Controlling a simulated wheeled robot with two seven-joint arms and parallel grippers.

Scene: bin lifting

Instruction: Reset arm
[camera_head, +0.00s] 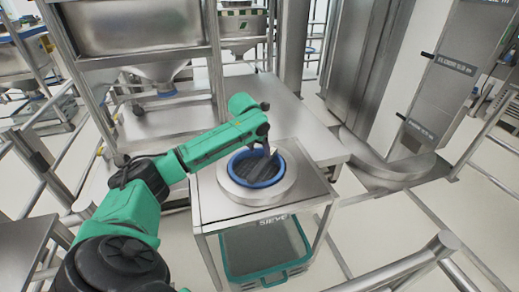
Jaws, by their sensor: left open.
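My left arm comes in from the lower left, green with black joints. Its gripper (270,153) is over the blue-rimmed round sieve (238,178) on the steel table and is open, small in the picture. The sieve sits in a round steel ring with a dark inside, partly hidden by my wrist and gripper. I cannot tell whether the fingers touch it. My right gripper is not in view.
The steel table (213,209) has a "SIEVE" label on its front. A clear bin with a teal rim (262,282) stands beneath it. Steel hoppers in a frame (140,25) stand behind at the left. Metal rails (400,270) run at the lower right.

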